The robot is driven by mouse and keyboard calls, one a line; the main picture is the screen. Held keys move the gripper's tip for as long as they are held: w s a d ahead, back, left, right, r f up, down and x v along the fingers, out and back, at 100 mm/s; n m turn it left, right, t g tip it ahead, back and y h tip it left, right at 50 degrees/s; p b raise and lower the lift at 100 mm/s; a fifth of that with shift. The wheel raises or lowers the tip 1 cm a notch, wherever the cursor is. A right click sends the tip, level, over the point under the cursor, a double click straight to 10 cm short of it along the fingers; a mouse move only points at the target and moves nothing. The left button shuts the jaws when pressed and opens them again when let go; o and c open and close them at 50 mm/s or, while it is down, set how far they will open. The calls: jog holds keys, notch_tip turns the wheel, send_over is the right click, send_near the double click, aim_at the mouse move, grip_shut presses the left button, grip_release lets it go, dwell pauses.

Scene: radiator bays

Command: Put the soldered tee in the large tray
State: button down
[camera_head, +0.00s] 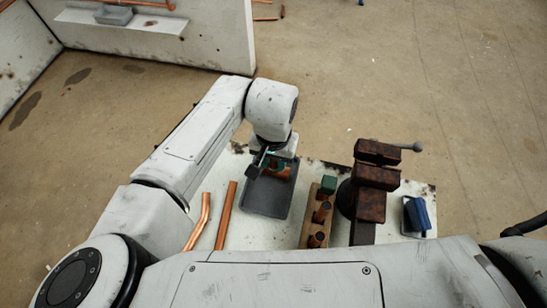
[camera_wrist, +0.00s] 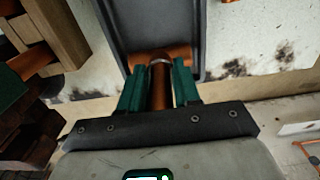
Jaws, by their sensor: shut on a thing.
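The soldered tee (camera_wrist: 160,55) is copper with a silvery ring at its joint. My gripper (camera_wrist: 160,82) has green-faced fingers and is shut on the tee's stem, with the crossbar beyond the fingertips. In the head view my gripper (camera_head: 266,161) and the copper tee (camera_head: 281,172) are at the far end of the dark grey tray (camera_head: 266,202). In the wrist view the tee overlaps the near end of the tray (camera_wrist: 150,22). I cannot tell how high the tee is above the tray floor. The visible tray floor is bare.
On the white bench, copper pipes (camera_head: 227,214) lie left of the tray. A blue-handled item (camera_head: 418,214) lies far right. A wall shelf (camera_head: 122,22) is behind.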

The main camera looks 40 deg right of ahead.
jog(key=shift+f, duration=0.15)
jog(key=c, duration=0.8)
grip_release()
notch_tip(320, 180, up, 12)
jog(key=shift+r, duration=0.2)
dwell(0.3)
